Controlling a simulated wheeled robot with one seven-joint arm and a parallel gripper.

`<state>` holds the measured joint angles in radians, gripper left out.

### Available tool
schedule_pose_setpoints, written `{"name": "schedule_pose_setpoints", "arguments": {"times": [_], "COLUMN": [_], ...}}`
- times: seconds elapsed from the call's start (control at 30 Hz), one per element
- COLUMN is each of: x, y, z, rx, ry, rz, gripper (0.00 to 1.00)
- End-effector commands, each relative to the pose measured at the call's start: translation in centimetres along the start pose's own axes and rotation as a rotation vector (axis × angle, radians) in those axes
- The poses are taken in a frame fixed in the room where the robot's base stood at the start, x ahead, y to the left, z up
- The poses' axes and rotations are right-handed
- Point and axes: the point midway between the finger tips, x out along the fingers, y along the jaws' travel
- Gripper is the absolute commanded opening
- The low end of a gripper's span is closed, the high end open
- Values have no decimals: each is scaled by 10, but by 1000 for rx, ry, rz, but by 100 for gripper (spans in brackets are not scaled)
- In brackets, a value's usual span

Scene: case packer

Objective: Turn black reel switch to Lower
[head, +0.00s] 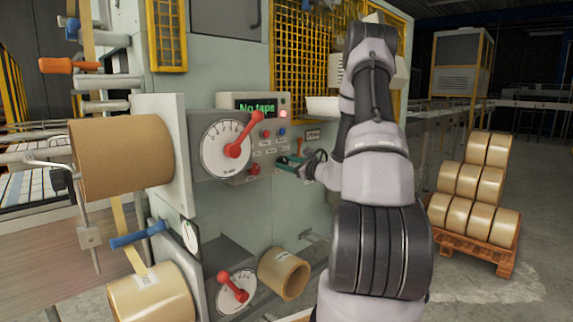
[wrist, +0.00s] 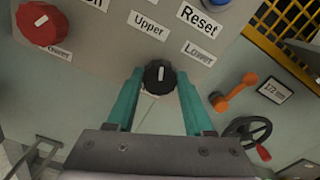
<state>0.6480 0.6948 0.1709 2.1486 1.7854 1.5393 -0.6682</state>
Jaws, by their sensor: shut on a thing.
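The black reel switch (wrist: 160,76) is a small round black knob with a white pointer line in the wrist view. The pointer stands about upright in the picture, nearer the direction of the "Upper" label (wrist: 149,26) than of the "Lower" label (wrist: 198,53) to the right. My gripper (wrist: 160,82) has its teal fingers on either side of the knob and is shut on it. In the head view my gripper (head: 290,163) is at the control panel, and the knob cannot be made out behind it.
A red knob (wrist: 45,27), the "Reset" label (wrist: 198,22), an orange handle (wrist: 234,94) and a black handwheel (wrist: 247,138) surround the switch. The display (head: 256,106) reads "No tape". A dial with a red lever (head: 234,150) is left of my gripper.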

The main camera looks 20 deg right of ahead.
Motion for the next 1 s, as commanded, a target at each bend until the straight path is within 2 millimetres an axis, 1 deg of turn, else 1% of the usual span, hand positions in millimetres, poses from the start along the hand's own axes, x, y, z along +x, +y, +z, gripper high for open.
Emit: {"name": "schedule_pose_setpoints", "arguments": {"times": [0.7,1.0], "x": [0,-1], "y": [0,0], "z": [0,-1], "rx": [678,916], "ry": [1,2], "rz": [0,-1], "gripper": [0,0]}}
